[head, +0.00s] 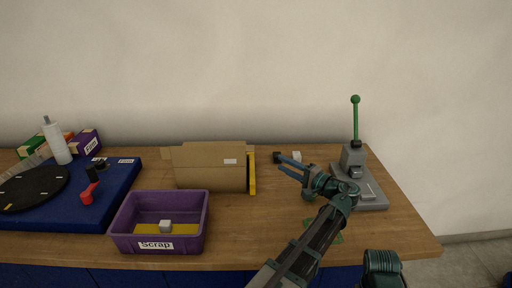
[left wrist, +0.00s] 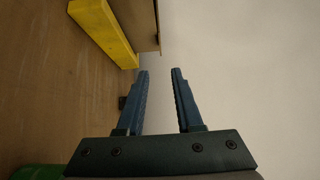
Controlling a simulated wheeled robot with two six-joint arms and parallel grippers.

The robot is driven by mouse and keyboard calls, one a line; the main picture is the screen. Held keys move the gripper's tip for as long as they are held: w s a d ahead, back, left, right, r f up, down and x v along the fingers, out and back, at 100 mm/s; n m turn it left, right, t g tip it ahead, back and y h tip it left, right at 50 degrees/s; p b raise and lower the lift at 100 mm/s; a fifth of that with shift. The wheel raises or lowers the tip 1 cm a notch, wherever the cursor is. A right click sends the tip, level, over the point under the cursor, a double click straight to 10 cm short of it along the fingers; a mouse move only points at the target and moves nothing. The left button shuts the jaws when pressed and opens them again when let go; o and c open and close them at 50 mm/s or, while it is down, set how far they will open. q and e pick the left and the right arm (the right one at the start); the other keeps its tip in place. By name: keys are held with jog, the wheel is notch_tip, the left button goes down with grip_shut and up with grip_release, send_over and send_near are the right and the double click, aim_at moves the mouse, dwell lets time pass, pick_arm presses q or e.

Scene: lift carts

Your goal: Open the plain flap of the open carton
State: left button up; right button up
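The open carton (head: 210,180) is a brown box on the wooden bench, with a small white label on its upper front. A plain brown flap edge shows at its top left (head: 167,153); I cannot tell how each flap lies. A yellow strip (head: 252,174) stands upright along its right side. The left wrist view shows the yellow strip (left wrist: 103,32) and a brown carton edge (left wrist: 144,22) beyond it. My left gripper (head: 280,163) is open and empty, right of the carton and apart from it, fingers pointing left. Its fingers also show in the wrist view (left wrist: 160,73).
A purple Scrap bin (head: 120,229) stands in front of the carton. A blue board (head: 60,219) with a black disc lies left. A grey press (head: 355,160) with a green lever stands right.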

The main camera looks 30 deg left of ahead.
pick_arm(q)
jog(key=x, duration=1.3)
jog(key=shift+a, duration=0.35)
jog(key=shift+w, duration=0.1)
grip_shut()
dwell(0.9)
